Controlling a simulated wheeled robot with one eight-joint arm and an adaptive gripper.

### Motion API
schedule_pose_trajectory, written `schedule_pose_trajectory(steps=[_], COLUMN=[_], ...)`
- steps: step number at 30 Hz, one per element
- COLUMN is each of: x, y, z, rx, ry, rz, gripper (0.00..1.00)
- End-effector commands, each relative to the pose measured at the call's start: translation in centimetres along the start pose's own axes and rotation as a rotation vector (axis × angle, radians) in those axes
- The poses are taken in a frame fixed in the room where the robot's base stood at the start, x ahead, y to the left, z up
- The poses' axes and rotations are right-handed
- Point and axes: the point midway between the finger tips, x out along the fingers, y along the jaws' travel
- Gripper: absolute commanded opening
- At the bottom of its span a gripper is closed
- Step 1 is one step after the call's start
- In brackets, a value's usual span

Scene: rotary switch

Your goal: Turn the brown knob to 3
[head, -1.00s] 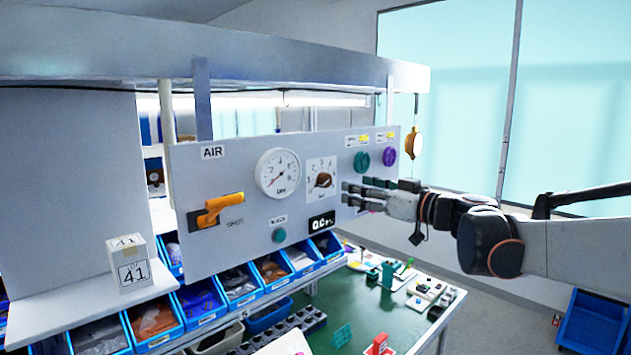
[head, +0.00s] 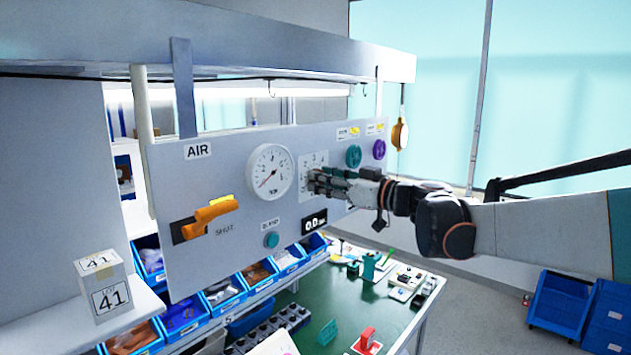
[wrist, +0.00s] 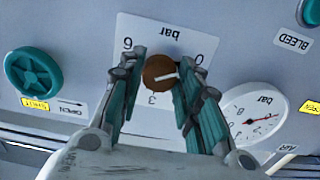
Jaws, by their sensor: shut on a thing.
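The brown knob (wrist: 160,73) sits on a white dial plate (wrist: 150,122) in the wrist view, which appears upside down. Its white pointer line points to the right, on the side of the 0 mark and away from the 3 at the bottom and the 6 at the upper left. My gripper (wrist: 161,70) has one teal-padded finger on each side of the knob and is shut on it. In the head view my gripper (head: 314,184) reaches the dial plate (head: 308,161) from the right, and its fingers hide the knob.
The panel (head: 245,205) also carries a round gauge (head: 270,172), an orange lever (head: 211,212), a teal bleed button (head: 271,240), a small display (head: 314,221), a teal knob (head: 354,156) and a purple knob (head: 379,149). Blue bins (head: 258,275) line the area below.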

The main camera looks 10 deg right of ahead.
Motion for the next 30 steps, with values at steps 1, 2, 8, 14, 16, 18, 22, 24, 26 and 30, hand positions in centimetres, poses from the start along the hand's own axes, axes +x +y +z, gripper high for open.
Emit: schedule_pose_trajectory(steps=[1, 2, 8, 14, 16, 18, 22, 24, 26, 30], x=[0.03, 0.03, 0.03, 0.02, 0.02, 0.01, 0.02, 0.02, 0.02, 0.02], y=[-0.02, -0.02, -0.03, -0.05, -0.06, -0.07, -0.09, -0.09, -0.1, -0.12], z=[0.0, 0.0, 0.01, 0.07, 0.1, 0.12, 0.13, 0.13, 0.13, 0.12], rx=[0.0, 0.0, 0.007, 0.062, 0.099, 0.146, 0.251, 0.316, 0.374, 0.507], ry=[0.0, 0.0, 0.0, 0.0, 0.0, 0.0, 0.0, 0.0, 0.0, 0.0], rz=[0.0, 0.0, -0.001, -0.001, -0.001, -0.001, -0.001, -0.001, -0.001, 0.0], gripper=[0.08, 0.08, 0.08, 0.08, 0.08, 0.08, 0.08, 0.08, 0.08, 0.08])
